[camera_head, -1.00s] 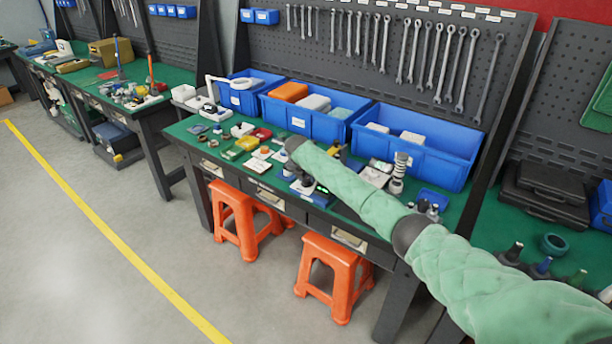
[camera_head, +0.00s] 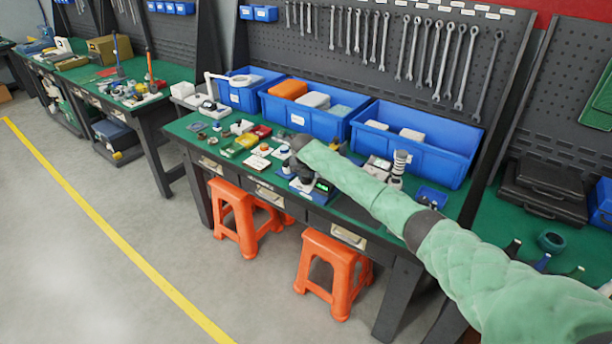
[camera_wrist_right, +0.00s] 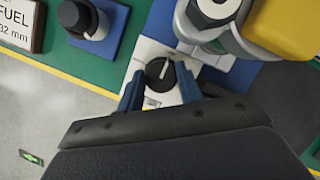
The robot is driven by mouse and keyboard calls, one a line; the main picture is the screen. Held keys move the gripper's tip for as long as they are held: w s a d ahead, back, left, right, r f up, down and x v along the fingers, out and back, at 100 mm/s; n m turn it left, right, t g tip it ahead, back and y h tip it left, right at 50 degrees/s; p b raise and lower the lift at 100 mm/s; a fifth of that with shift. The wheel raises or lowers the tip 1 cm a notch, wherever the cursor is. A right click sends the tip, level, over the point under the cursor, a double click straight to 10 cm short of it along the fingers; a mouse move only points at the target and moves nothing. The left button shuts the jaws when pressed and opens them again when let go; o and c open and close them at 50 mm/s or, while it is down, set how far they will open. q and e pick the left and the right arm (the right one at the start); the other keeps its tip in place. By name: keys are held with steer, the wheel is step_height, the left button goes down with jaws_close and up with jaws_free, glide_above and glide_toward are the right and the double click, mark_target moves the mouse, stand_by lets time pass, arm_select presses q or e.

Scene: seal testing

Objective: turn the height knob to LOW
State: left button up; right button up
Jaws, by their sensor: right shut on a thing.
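In the right wrist view a round black knob (camera_wrist_right: 160,74) with a pale pointer line sits on a white box. I take it for the height knob; its LOW marking is not readable. The pointer line runs roughly up and down in that picture. My right gripper (camera_wrist_right: 160,82) has its two blue fingers on either side of the knob, shut on it. In the head view my right gripper (camera_head: 304,182) is low over the front of the green bench, and the knob is not distinguishable there. My left gripper is not in view.
Another black knob (camera_wrist_right: 75,15) on a blue base and a sign reading FUEL (camera_wrist_right: 20,22) are close by. A yellow part (camera_wrist_right: 285,28) is at the upper right. Blue bins (camera_head: 415,150) line the bench's back. Orange stools (camera_head: 335,265) stand in front.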

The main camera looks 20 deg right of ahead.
steer(key=o, duration=1)
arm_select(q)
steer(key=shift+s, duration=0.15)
arm_select(e)
steer(key=shift+s+r, duration=0.1)
steer(key=shift+r, duration=0.2)
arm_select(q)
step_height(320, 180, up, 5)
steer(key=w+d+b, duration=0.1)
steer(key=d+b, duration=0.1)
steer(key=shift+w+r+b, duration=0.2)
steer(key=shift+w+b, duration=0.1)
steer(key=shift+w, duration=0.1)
arm_select(e)
steer(key=shift+v, duration=3.6)
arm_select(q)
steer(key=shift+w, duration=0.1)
